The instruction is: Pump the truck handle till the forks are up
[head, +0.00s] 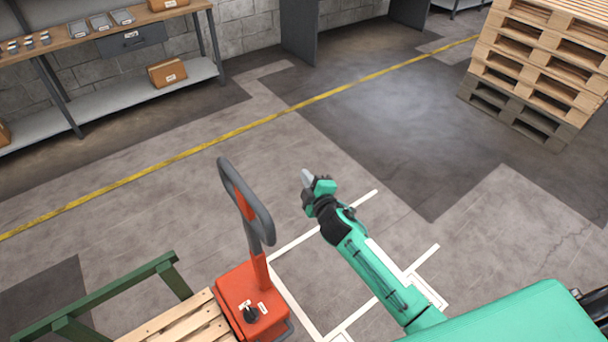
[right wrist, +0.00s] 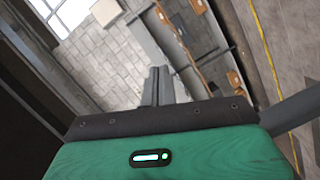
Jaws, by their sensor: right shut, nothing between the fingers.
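The orange pallet truck (head: 238,290) stands at the bottom left of the head view. Its handle (head: 246,205), a dark grey loop on an orange shaft, rises upright and leans slightly left. My right gripper (head: 306,178) is to the right of the handle loop, apart from it, shut and empty. It also shows in the right wrist view (right wrist: 158,80), its fingers together. The truck's forks are not visible; a wooden pallet (head: 180,322) is beside the truck body at the bottom edge. My left gripper is out of view.
A green rail frame (head: 110,292) stands left of the truck. A workbench (head: 100,38) with trays and boxes is at the upper left. Stacked pallets (head: 540,60) stand at the upper right. A yellow line (head: 250,126) crosses the floor; the floor beyond the truck is clear.

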